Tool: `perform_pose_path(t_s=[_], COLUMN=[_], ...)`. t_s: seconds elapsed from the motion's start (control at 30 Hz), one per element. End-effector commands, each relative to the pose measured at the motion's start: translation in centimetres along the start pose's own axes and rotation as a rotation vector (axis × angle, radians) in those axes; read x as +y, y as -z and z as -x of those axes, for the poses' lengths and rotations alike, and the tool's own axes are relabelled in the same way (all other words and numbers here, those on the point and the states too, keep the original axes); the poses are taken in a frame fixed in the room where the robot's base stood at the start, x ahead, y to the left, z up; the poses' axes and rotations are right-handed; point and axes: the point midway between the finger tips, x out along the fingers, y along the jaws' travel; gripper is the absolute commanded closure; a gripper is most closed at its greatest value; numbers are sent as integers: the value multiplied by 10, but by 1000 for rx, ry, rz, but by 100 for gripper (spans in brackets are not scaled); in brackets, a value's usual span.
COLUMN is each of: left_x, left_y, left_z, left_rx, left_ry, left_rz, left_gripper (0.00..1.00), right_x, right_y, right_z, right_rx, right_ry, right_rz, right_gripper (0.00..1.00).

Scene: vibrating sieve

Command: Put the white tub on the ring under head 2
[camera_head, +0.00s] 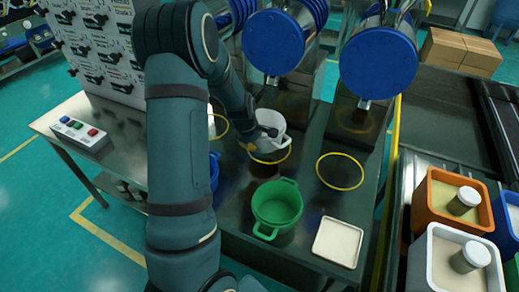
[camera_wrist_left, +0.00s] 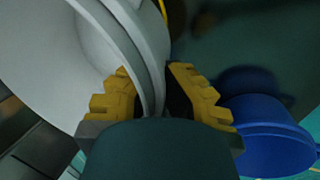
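The white tub (camera_head: 270,125) stands upright at the middle yellow ring (camera_head: 284,156), below the middle blue-faced head (camera_head: 273,42). The near part of the ring shows in front of it; I cannot tell whether the tub rests on it or hangs just above. My left gripper (camera_head: 254,141) reaches the tub's near left side. In the left wrist view, the yellow-padded fingers of my left gripper (camera_wrist_left: 152,88) close on both sides of the pale handle or rim of the white tub (camera_wrist_left: 100,45). My right gripper is not in view.
A green tub (camera_head: 277,207) and a square white tray (camera_head: 338,242) stand nearer on the table. A blue tub (camera_head: 214,172) is partly hidden by my left arm. The right yellow ring (camera_head: 340,171) is empty. Filled orange (camera_head: 452,200) and white containers stand at right.

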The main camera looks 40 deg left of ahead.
Motion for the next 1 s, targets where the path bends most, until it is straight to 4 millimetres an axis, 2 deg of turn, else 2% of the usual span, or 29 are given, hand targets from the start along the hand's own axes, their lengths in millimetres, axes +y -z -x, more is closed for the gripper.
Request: perform_pose_path(t_s=[0.1, 0.2, 0.3, 0.57, 0.8, 1.0], left_x=[27, 44, 38, 32, 22, 25], left_y=[4, 6, 6, 6, 6, 6], left_z=[-10, -15, -28, -43, -79, -81], left_rx=[1, 1, -1, 0, 0, 0], left_ry=[-2, -1, 2, 1, 1, -1], left_rz=[-2, -1, 0, 1, 0, 1], left_gripper=[100, 100, 100, 100, 100, 100], right_x=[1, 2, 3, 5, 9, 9], right_y=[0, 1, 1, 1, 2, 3], right_z=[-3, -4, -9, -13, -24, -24], right_rx=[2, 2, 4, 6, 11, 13], right_ry=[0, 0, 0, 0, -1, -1], right_rz=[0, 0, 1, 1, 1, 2], right_gripper=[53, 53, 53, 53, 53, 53])
